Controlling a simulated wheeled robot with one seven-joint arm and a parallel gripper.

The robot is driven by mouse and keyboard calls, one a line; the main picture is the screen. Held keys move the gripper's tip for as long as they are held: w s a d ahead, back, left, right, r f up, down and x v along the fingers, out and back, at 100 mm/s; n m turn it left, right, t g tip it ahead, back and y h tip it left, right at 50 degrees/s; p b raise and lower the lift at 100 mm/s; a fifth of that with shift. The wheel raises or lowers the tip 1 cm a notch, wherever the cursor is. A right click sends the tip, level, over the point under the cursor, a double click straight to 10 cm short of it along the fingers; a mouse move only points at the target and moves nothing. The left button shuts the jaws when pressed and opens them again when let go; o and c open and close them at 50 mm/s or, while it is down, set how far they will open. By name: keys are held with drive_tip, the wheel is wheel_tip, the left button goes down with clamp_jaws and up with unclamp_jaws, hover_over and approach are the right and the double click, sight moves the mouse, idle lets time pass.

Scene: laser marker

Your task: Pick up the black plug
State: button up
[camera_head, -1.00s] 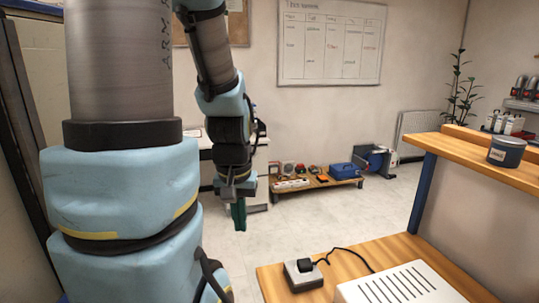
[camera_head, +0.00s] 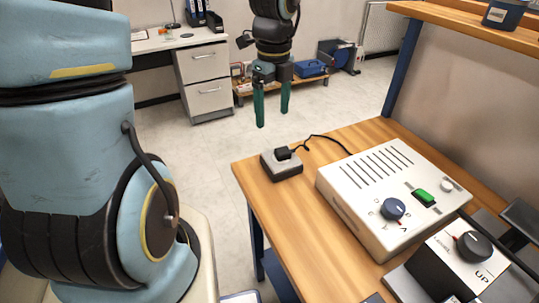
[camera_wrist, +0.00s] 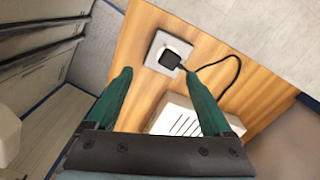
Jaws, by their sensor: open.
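The black plug (camera_head: 283,154) sits on top of a small grey socket box (camera_head: 281,170) at the far left end of the wooden workbench. A black cord runs from the plug toward the white machine. In the wrist view the plug (camera_wrist: 170,60) shows on the socket box, beyond my fingertips and between their lines. My gripper (camera_head: 273,114) is open and empty, with two green fingers pointing down. In the head view it hangs above and beyond the socket box, apart from it.
A white slotted machine (camera_head: 385,190) with a blue knob and a green switch stands right of the socket box. A raised wooden shelf (camera_head: 470,28) runs along the right. A drawer cabinet (camera_head: 203,80) stands at the back left. The bench between plug and front edge is clear.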

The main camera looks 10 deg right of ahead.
drive_tip(key=d+f+m, duration=0.1)
drive_tip(key=d+m, duration=0.2)
drive_tip(key=m, duration=0.2)
hover_over(281, 151)
drive_tip(key=f, duration=0.3)
drive_tip(key=f+b, duration=0.1)
drive_tip(key=f, duration=0.1)
drive_tip(key=shift+w+d+f, duration=0.1)
drive_tip(key=shift+d+f, duration=0.05)
drive_tip(key=shift+d, duration=0.2)
drive_tip(key=shift+a+f, duration=0.1)
drive_tip(key=shift+f, duration=2.65)
drive_tip(key=shift+s+a+f, duration=0.15)
drive_tip(key=shift+s+a, duration=0.05)
clamp_jaws()
wheel_tip(281, 151, up, 10)
drive_tip(key=shift+w+d+p, duration=0.15)
drive_tip(key=shift+d+p, duration=0.1)
drive_tip(key=shift+p, duration=0.1)
